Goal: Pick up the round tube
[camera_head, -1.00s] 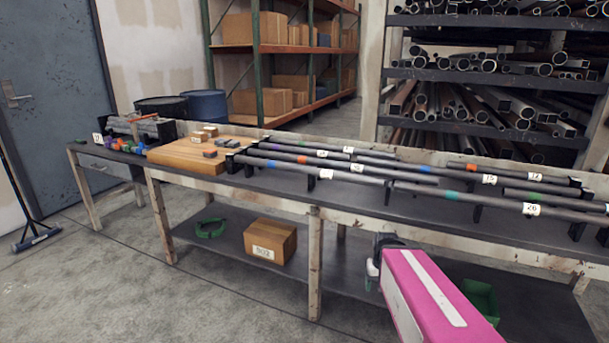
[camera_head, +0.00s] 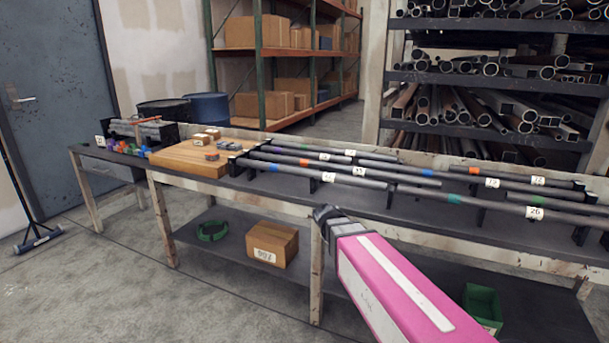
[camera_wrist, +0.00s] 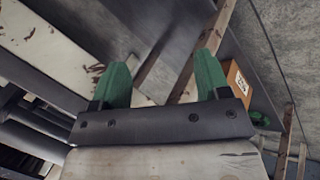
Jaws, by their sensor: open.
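Several round tubes with coloured bands and number tags lie lengthwise in black supports on the long workbench (camera_head: 400,212). The front left tube (camera_head: 300,171) has a blue band; the front right tube (camera_head: 500,205) has a teal band and a tag that looks like 26. My gripper (camera_head: 325,212) is at the end of my pink arm, in front of the bench edge and below the tubes. In the wrist view my gripper (camera_wrist: 160,82) shows two green fingers spread apart with nothing between them. It touches no tube.
A wooden board (camera_head: 190,158) with small blocks is on the bench's left part. The lower shelf holds a cardboard box (camera_head: 272,244), a green ring (camera_head: 212,230) and a green bin (camera_head: 482,306). A pipe rack (camera_head: 490,80) stands behind. Floor at front left is clear.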

